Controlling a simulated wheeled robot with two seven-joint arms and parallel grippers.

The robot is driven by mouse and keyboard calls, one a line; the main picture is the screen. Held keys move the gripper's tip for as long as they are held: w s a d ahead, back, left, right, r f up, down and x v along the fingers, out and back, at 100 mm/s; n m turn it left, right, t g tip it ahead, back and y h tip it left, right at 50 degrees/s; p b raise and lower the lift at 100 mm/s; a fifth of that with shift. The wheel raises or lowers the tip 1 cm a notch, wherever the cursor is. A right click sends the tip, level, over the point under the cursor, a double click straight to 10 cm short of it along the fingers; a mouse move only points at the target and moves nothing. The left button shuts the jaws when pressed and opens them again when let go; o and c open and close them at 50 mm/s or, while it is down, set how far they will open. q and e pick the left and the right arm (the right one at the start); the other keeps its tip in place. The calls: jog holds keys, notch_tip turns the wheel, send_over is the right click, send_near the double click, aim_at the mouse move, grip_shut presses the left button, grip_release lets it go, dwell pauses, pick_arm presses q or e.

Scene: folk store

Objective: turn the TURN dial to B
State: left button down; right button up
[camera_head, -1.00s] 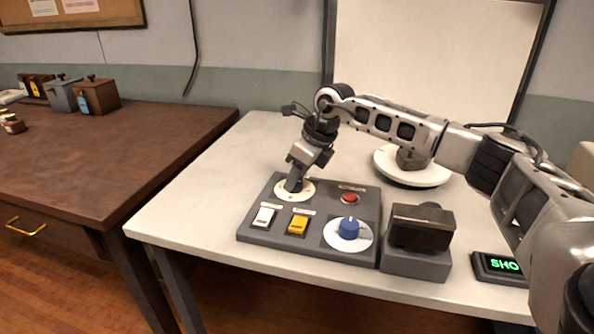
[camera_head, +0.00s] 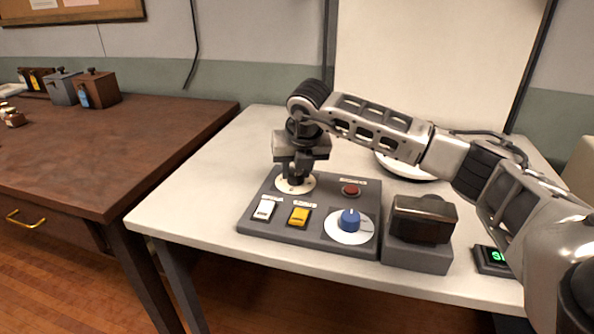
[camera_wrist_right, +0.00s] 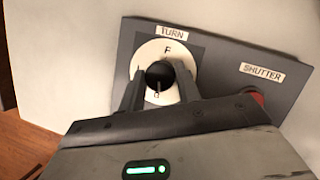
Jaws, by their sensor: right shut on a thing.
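The TURN dial has a white disc (camera_head: 281,185) at the back left of the grey control panel (camera_head: 335,243). In the right wrist view it shows a dark round knob (camera_wrist_right: 159,74) on a white disc (camera_wrist_right: 149,50) under a TURN label (camera_wrist_right: 172,32). A letter shows above the knob and another mark below it; I cannot read them surely. My right gripper (camera_head: 294,181) points down over the dial, its fingers (camera_wrist_right: 160,88) on either side of the knob and shut on it. My left gripper is not in view.
A red SHUTTER button (camera_head: 351,190), a white switch (camera_head: 264,208), a yellow switch (camera_head: 299,216) and a blue knob (camera_head: 349,220) share the panel. A dark box device (camera_head: 422,222) and a small green display (camera_head: 493,258) stand to the right. The table's left part is clear.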

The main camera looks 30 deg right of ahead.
jog(key=shift+a+m, duration=0.1)
jog(key=shift+m, duration=0.6)
jog(key=shift+m+h, duration=0.4)
jog(key=shift+m, duration=0.2)
jog(key=shift+b, duration=0.3)
jog(key=o, duration=1)
jog(key=shift+r, duration=0.1)
jog(key=shift+r, duration=0.3)
jog(key=v, duration=1.5)
jog(key=shift+w+a+r, duration=0.2)
